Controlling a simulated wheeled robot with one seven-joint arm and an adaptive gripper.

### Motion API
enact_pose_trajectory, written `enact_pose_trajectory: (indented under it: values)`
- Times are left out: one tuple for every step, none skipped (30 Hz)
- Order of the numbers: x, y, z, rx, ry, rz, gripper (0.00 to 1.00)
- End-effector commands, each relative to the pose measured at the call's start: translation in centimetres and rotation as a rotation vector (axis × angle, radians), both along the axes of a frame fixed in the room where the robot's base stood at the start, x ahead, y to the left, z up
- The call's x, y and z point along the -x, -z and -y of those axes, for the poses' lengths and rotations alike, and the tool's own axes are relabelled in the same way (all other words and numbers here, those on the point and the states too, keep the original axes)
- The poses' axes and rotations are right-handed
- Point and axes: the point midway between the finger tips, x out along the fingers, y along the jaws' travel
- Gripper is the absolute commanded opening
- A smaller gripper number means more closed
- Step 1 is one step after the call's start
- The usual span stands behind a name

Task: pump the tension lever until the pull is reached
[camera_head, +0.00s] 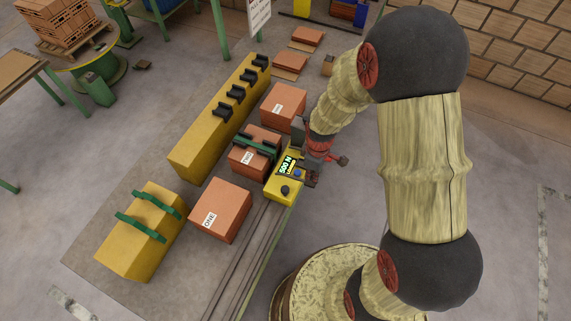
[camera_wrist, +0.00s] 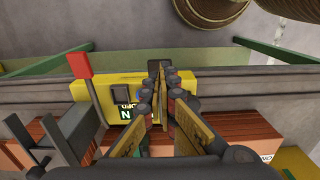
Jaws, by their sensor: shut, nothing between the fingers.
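The yellow tensioner unit (camera_head: 284,188) has a lit green display that appears to read 500 N in the head view, with dark and blue knobs. In the wrist view the tensioner (camera_wrist: 92,92) lies below and behind my fingers, its display partly covered. A grey lever with a red end (camera_wrist: 80,66) stands up left of my fingers, apart from them. My gripper (camera_wrist: 162,78) is shut and empty, its tips over the tensioner. In the head view my gripper (camera_head: 314,172) is beside the tensioner's right side, its fingers hard to make out.
A strapped carton (camera_head: 240,160) stands left of the tensioner, with other cartons (camera_head: 220,210) (camera_head: 283,103) in line. A long yellow block (camera_head: 210,132) with black pieces and a yellow block with green straps (camera_head: 140,250) stand left. Rails (camera_head: 240,265) run along the front. Right floor is clear.

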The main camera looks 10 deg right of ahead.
Motion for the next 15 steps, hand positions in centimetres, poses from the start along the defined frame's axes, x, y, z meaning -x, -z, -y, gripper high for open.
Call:
enact_pose_trajectory:
  values:
    - [0.0,0.0,0.0,0.000,0.000,0.000,0.00]
    - [0.0,0.0,0.0,0.000,0.000,0.000,0.00]
    - [0.0,0.0,0.0,0.000,0.000,0.000,0.00]
    - [0.0,0.0,0.0,0.000,0.000,0.000,0.00]
    - [0.0,0.0,0.0,0.000,0.000,0.000,0.00]
    - [0.0,0.0,0.0,0.000,0.000,0.000,0.00]
    - [0.0,0.0,0.0,0.000,0.000,0.000,0.00]
    - [0.0,-0.1,0.0,0.000,0.000,0.000,0.00]
    - [0.0,-0.2,0.0,0.000,0.000,0.000,0.00]
    - [0.0,-0.4,0.0,0.000,0.000,0.000,0.00]
    - [0.0,-0.6,0.0,0.001,0.000,0.001,0.00]
    - [0.0,-1.0,0.0,0.000,0.000,0.001,0.00]
    - [0.0,-1.3,0.0,0.000,0.000,0.001,0.00]
    - [0.0,-1.6,0.0,0.000,0.000,0.001,0.00]
    - [0.0,-2.1,0.0,0.000,0.000,0.001,0.00]
